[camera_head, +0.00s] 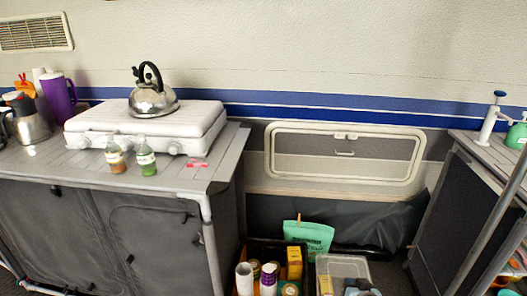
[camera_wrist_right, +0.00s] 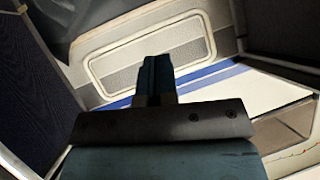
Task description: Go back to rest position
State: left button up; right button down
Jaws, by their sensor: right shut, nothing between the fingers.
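My right gripper (camera_wrist_right: 155,75) shows in the right wrist view, its dark fingers together and nothing between them. It is in free air, apart from the framed hatch (camera_wrist_right: 150,65) in the wall behind it. I cannot make out either gripper in the head view, and my left gripper is in neither view. The same hatch (camera_head: 343,175) is in the middle of the head view, between two counters.
A grey counter (camera_head: 60,165) at left holds a white stove (camera_head: 145,125), a steel kettle (camera_head: 152,98), two bottles and a purple jug (camera_head: 59,97). Boxes with packages, including a green bag (camera_head: 308,236), stand on the floor. A second counter (camera_head: 490,150) is at right.

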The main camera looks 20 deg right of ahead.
jog(key=s+a+r+n+t+y, duration=0.1)
jog(key=s+a+r+n+y, duration=0.25)
jog(key=a+r, duration=0.5)
jog(key=s+a+r+n+t+y+p, duration=0.1)
jog(key=s+a+r+n+y, duration=0.15)
jog(key=s+a+r, duration=0.6)
jog(key=s+a+r+n+t+y, duration=0.1)
jog(key=a+r+n+y, duration=0.3)
jog(key=a, duration=0.8)
pick_arm(q)
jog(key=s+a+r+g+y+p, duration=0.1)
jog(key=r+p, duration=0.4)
jog(key=p, duration=1.1)
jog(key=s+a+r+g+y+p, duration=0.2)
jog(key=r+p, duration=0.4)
jog(key=p, duration=1)
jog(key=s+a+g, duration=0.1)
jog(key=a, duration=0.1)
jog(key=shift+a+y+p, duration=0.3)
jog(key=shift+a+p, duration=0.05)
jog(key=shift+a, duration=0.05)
pick_arm(e)
jog(key=s+d+r+m+g+h, duration=0.1)
jog(key=s+d+r+g+h, duration=0.1)
jog(key=r, duration=0.3)
jog(key=s+d+r+g+h, duration=0.2)
jog(key=d+r, duration=0.1)
jog(key=r, duration=0.2)
jog(key=shift+d+r+m, duration=0.15)
jog(key=shift+d+m, duration=0.25)
